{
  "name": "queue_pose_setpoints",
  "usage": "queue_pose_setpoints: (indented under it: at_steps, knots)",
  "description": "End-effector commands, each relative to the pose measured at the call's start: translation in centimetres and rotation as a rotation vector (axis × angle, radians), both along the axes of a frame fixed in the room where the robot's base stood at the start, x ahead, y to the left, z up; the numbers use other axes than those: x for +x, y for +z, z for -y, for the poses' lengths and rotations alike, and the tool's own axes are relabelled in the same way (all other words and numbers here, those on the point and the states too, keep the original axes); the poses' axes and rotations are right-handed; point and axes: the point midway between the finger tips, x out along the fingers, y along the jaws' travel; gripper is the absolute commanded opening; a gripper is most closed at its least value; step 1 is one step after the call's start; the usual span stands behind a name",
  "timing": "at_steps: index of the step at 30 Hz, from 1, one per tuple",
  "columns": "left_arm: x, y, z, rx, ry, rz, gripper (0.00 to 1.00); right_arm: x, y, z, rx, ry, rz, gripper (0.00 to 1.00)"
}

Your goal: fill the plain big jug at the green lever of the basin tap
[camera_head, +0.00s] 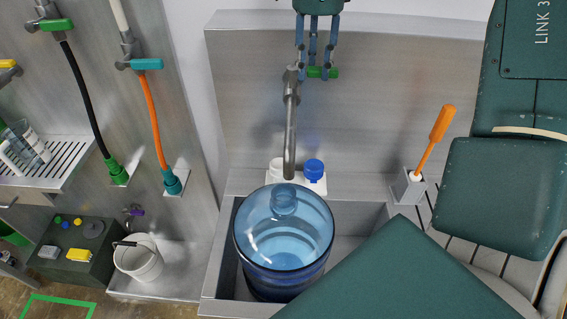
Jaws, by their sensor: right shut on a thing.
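The plain big jug (284,250) is clear blue and stands upright in the steel basin (222,250). Its open neck is below the end of the curved tap spout (290,130). I cannot make out a stream or a water level in it. The green lever (334,73) is on the side of the tap, near its top. My right gripper (320,72) comes down from the top edge with its blue fingers shut on the green lever. Its fingers partly hide the lever. My left gripper is not in view.
A white holder with a blue cap (314,169) sits behind the jug. An orange-handled brush (434,137) stands in a holder at right. Hoses, a white bucket (138,258) and a dark box (75,250) are at left. My arm links cover the right and lower right.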

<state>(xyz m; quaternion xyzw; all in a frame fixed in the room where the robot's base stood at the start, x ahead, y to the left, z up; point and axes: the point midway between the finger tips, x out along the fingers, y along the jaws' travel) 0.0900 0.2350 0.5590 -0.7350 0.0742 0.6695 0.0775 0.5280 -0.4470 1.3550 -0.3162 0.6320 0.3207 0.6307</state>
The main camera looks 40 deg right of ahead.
Motion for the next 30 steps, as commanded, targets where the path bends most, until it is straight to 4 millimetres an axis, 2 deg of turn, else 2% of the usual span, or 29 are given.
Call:
queue_pose_setpoints:
  at_steps: [3, 4, 6, 7, 15, 19, 23, 30]
  knots:
    - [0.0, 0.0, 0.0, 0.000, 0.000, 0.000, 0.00, 0.1, 0.1, 0.2, -0.008, 0.004, 0.006, 0.07]
    - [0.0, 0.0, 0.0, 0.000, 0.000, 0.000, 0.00, 0.1, 0.1, 0.3, -0.008, 0.004, 0.007, 0.40]
    - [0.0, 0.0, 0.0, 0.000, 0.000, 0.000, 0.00, 0.1, 0.1, 0.2, -0.008, 0.003, 0.006, 0.54]
    - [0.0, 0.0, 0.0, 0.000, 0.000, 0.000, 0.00, 0.1, 0.1, 0.2, -0.008, 0.002, 0.006, 0.56]
    - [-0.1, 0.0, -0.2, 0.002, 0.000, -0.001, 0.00, 0.1, 0.2, 0.2, -0.007, 0.001, 0.006, 0.56]
    - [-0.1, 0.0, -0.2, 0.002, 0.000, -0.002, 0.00, 0.2, 1.1, 0.2, -0.008, 0.000, 0.006, 0.56]
    - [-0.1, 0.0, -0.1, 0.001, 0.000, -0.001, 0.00, 0.2, 3.3, 0.2, -0.007, 0.000, 0.010, 0.56]
    - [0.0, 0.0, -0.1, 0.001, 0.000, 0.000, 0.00, 0.3, 8.4, 0.3, -0.008, -0.001, 0.008, 0.56]
